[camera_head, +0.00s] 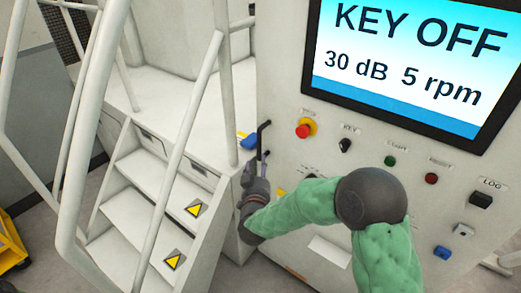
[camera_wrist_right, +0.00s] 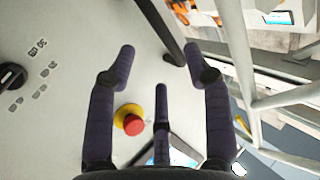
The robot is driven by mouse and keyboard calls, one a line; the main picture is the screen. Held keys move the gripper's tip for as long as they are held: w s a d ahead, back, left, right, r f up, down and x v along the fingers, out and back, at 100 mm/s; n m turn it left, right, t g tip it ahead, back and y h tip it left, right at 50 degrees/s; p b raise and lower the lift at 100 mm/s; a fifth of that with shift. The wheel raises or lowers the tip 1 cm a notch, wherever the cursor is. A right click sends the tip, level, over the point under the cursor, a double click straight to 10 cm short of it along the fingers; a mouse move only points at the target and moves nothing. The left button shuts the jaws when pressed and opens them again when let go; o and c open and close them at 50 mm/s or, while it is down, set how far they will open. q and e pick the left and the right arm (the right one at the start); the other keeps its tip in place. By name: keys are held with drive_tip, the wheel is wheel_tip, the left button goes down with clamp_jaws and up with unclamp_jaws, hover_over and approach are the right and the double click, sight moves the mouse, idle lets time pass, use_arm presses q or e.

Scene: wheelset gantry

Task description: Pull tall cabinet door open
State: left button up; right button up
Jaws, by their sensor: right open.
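The tall cabinet (camera_head: 290,60) is off-white, with a screen and controls on its front. A black bar handle (camera_head: 260,136) stands out near the front's left edge. My right gripper (camera_head: 255,170) is at the handle's lower part. In the right wrist view, the open fingers (camera_wrist_right: 160,62) point toward the dark handle (camera_wrist_right: 160,28), whose near end lies between or just beyond the fingertips. I cannot tell whether they touch it. No gap shows at the door's edge. My left gripper is not in view.
A red emergency button (camera_head: 303,131) on a yellow collar sits right of the handle, with knobs and buttons beyond. White stairs (camera_head: 150,215) with handrails (camera_head: 190,125) stand close on the left. A yellow object (camera_head: 12,245) lies at the lower left.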

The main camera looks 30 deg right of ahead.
drive_tip(key=b+x, duration=0.1)
drive_tip(key=x, duration=0.4)
drive_tip(key=b+x, duration=0.1)
drive_tip(key=x, duration=0.4)
drive_tip(key=shift+w+d+r+b, duration=0.25)
drive_tip(key=shift+d+b, duration=0.1)
drive_tip(key=shift+d, duration=0.1)
clamp_jaws()
